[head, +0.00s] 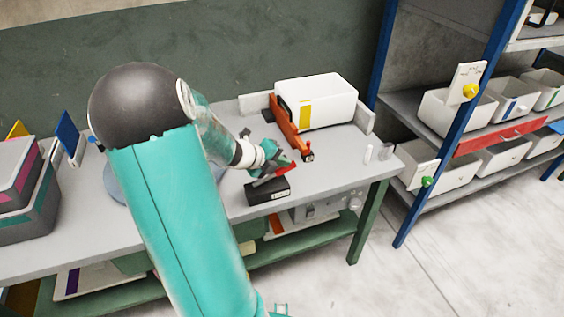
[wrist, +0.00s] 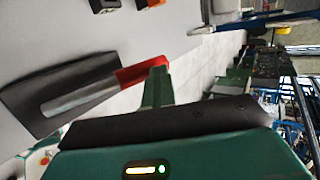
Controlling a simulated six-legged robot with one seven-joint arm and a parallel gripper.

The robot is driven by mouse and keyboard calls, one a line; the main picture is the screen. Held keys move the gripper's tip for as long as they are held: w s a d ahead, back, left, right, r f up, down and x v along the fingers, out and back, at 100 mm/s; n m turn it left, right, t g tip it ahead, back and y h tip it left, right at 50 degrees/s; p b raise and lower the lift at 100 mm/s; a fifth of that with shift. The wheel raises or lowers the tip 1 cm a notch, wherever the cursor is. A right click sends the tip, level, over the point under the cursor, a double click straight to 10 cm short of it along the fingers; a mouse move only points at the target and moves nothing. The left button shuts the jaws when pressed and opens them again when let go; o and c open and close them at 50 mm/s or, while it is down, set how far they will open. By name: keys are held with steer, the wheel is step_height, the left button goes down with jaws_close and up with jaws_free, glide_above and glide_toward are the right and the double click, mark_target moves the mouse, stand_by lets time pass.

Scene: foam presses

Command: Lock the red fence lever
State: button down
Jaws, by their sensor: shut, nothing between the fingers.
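The red fence lever shows in the wrist view as a silver bar with a red grip (wrist: 141,73). It lies over a dark block (wrist: 50,92). In the head view the red grip (head: 286,168) shows just above the black block (head: 267,191) on the bench. My gripper (wrist: 158,76) is shut and empty, with its green fingers right at the red end of the lever. I cannot tell whether they touch it. In the head view my gripper (head: 277,164) partly hides the lever.
An orange fence bar (head: 287,124) stands on the bench (head: 340,165) behind the lever, beside a white bin (head: 330,98) with a yellow label. A blue-posted shelf (head: 440,140) with bins is at the right.

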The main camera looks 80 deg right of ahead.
steer(key=w+a+r, duration=0.1)
steer(key=a+r, duration=0.1)
steer(key=r, duration=0.4)
steer(key=w+a+r, duration=0.1)
steer(key=a+r, duration=0.1)
steer(key=r, duration=0.5)
steer(key=shift+w+a, duration=0.3)
steer(key=shift+a, duration=0.1)
steer(key=w+a+r+m+t+y, duration=0.1)
steer(key=w+a+m+t, duration=0.3)
steer(key=w+a+m, duration=0.6)
steer(key=w+a+m+t+y, duration=0.1)
steer(key=w+a+m+t, duration=0.3)
steer(key=w+a, duration=0.7)
steer(key=a+r+m+t+y, duration=0.1)
steer(key=a+m+y, duration=0.1)
steer(key=a, duration=0.7)
steer(key=a+r+m+t+y, duration=0.1)
steer(key=a+m+t, duration=0.1)
steer(key=a+m, duration=0.3)
steer(key=s+a+r+m+t+y, duration=0.1)
steer(key=a+m, duration=0.3)
steer(key=a, duration=0.9)
steer(key=shift+t+y, duration=0.6)
steer(key=shift+y, duration=0.2)
